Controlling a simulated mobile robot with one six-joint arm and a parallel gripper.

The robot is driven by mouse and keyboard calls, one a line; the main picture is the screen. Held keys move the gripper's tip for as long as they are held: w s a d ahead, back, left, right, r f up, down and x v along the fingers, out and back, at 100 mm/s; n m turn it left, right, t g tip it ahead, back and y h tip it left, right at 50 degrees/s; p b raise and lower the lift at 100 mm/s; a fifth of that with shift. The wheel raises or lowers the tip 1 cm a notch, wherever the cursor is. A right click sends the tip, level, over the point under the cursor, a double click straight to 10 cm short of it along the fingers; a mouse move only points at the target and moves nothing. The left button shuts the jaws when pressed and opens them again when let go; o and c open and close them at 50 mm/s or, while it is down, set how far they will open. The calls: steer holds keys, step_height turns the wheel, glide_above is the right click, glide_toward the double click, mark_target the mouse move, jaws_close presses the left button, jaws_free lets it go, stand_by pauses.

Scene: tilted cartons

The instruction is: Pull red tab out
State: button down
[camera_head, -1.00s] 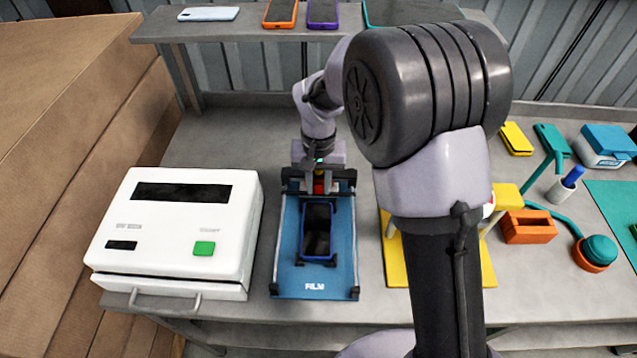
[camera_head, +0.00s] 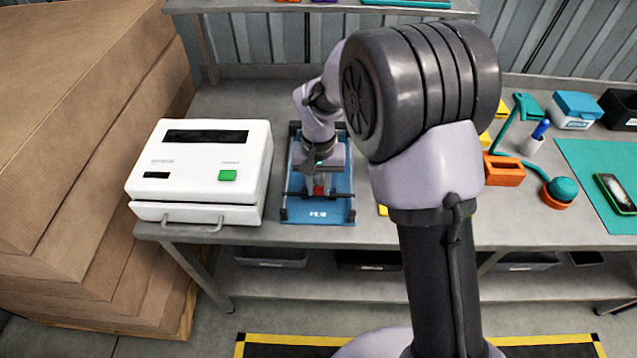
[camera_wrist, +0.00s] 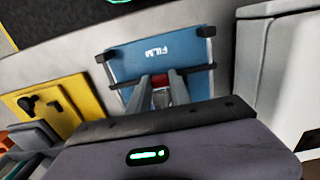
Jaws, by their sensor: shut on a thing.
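The red tab (camera_head: 319,189) shows at my gripper, over the front part of the blue FILM tray (camera_head: 318,216). My gripper (camera_head: 319,186) points down and is shut on the tab. In the wrist view, the red tab (camera_wrist: 161,81) sits between the two grey fingers of my gripper (camera_wrist: 163,88). A dark crossbar (camera_head: 343,195) runs across the tray at the tab, and the crossbar also shows in the wrist view (camera_wrist: 200,69).
A white machine with a green button (camera_head: 227,175) stands close left of the tray. A yellow stand (camera_wrist: 50,108) is on the other side, partly hidden in the head view. An orange block (camera_head: 503,170) and teal mat (camera_head: 598,180) lie farther right. The bench's front edge is close.

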mark_target(318, 189)
steer(key=shift+s, duration=0.15)
steer(key=shift+w, duration=0.2)
steer(key=c, duration=1.2)
jaws_free()
steer(key=shift+o, duration=0.2)
step_height(318, 189, up, 18)
steer(key=p, duration=0.5)
steer(key=shift+f, duration=0.25)
